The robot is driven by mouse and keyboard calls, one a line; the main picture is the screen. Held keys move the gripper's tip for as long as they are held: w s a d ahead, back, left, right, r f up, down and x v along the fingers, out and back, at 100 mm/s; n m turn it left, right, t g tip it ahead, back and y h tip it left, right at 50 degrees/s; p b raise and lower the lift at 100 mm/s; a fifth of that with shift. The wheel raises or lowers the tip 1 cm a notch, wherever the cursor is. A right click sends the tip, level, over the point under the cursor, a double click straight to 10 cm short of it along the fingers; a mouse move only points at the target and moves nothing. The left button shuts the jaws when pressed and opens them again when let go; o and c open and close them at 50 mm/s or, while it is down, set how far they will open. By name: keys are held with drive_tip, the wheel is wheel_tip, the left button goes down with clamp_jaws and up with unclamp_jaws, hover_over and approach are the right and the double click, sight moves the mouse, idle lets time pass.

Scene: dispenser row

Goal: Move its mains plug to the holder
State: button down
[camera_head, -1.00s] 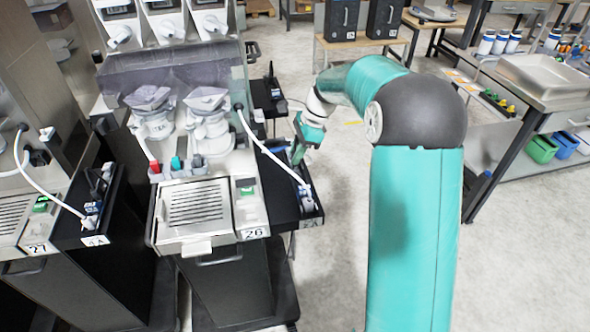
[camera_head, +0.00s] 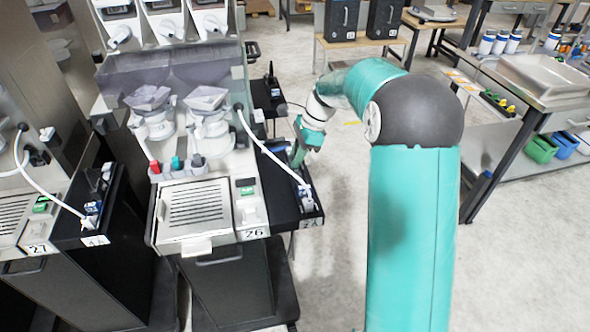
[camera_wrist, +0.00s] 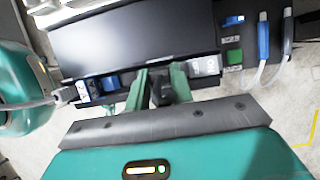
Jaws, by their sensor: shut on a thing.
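My gripper (camera_wrist: 161,86) is shut on a dark mains plug (camera_wrist: 160,93), mostly hidden between its green fingers. In the head view my gripper (camera_head: 298,158) is low over the black side shelf (camera_head: 288,212) right of machine 26; the plug cannot be made out there. In the wrist view the fingers are at the edge of a black panel. A blue fitting with a grey cable (camera_wrist: 100,86) is left of them and a white label (camera_wrist: 205,66) is right. I cannot tell which fitting is the holder.
A white cable (camera_head: 262,148) runs from machine 26 (camera_head: 195,210) to a fitting at the shelf's front (camera_head: 306,198). Blue (camera_wrist: 234,21) and green (camera_wrist: 235,57) fittings and pale cables are at the right in the wrist view. Open floor lies right of the shelf.

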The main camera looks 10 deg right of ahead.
idle(0.3)
drive_tip(key=c, duration=0.9)
unclamp_jaws()
drive_tip(key=shift+c, duration=0.2)
drive_tip(key=shift+r, duration=3.45)
drive_tip(key=shift+r, duration=0.1)
drive_tip(key=v, duration=1.3)
drive_tip(key=shift+d+r, duration=0.15)
drive_tip(key=shift+r, duration=0.15)
